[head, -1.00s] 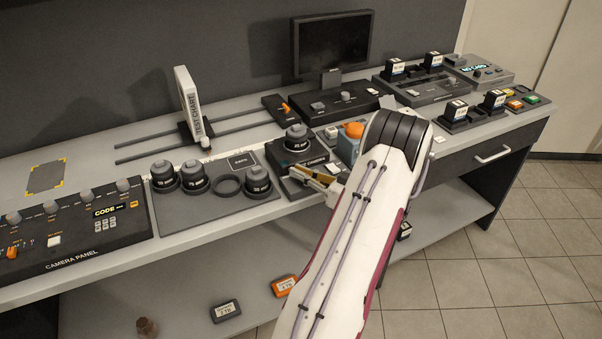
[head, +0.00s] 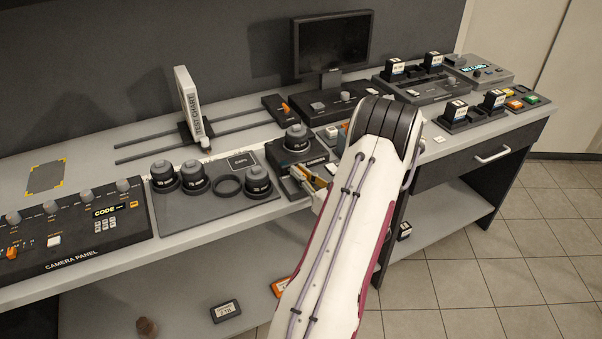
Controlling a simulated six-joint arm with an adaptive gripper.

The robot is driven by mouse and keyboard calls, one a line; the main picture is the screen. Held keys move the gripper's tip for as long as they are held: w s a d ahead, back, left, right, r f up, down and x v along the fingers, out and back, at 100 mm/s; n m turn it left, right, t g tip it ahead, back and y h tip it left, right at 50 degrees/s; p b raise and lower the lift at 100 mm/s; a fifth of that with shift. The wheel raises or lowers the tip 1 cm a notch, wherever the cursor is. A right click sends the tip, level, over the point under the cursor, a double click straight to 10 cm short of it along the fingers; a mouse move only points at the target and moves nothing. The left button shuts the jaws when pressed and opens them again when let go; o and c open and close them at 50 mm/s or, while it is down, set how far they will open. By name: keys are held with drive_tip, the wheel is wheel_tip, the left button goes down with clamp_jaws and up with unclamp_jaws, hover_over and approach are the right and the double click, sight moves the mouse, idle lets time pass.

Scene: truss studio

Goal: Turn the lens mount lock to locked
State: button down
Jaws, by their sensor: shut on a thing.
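The camera (head: 293,154) is a dark box on the bench with a black lens (head: 297,136) upright on its top. My gripper (head: 302,176) is at the camera's front side, low and close against it. Its brass-coloured fingers are shut on a small part there, which I take to be the lens mount lock. The lock itself is hidden by the fingers and too small to make out, so its setting cannot be read.
A grey tray (head: 215,206) left of the camera holds several lenses and a ring. A camera panel (head: 75,228) stands further left, a test chart (head: 188,100) behind. A monitor (head: 333,42) and control box (head: 343,104) stand behind right. My arm covers the bench right of the camera.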

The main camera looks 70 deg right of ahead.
drive_tip(key=shift+a+m+g+h, duration=0.15)
drive_tip(key=shift+m+g+h, duration=0.65)
drive_tip(key=shift+h, duration=0.2)
drive_tip(key=shift+m+g+h, duration=0.3)
drive_tip(key=shift+g+h, duration=0.1)
drive_tip(key=shift+h, duration=0.1)
drive_tip(key=c, duration=2.1)
unclamp_jaws()
drive_tip(key=shift+c, duration=0.2)
drive_tip(key=v, duration=1.1)
drive_tip(key=shift+s+a, duration=0.25)
drive_tip(key=shift+s, duration=0.05)
drive_tip(key=shift+f, duration=0.1)
